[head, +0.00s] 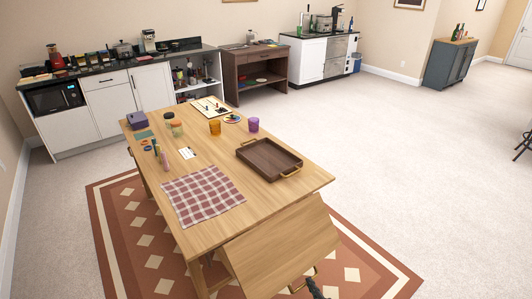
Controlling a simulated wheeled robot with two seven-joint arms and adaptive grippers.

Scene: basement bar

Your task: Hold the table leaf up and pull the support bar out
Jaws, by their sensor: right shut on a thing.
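The wooden table (262,200) stands in the middle, its near end toward me. Its table leaf (285,248) slopes down from the near edge, tilted, neither level nor hanging straight. My right gripper (314,286) is a small dark shape at the bottom edge, at the leaf's lower outer edge. It is shut by a brass handle (303,280) there; its fingertips are mostly cut off or hidden. I cannot make out the support bar; the leaf covers the area under the table end. My left gripper is not in view.
A patterned rug (130,240) lies underneath.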

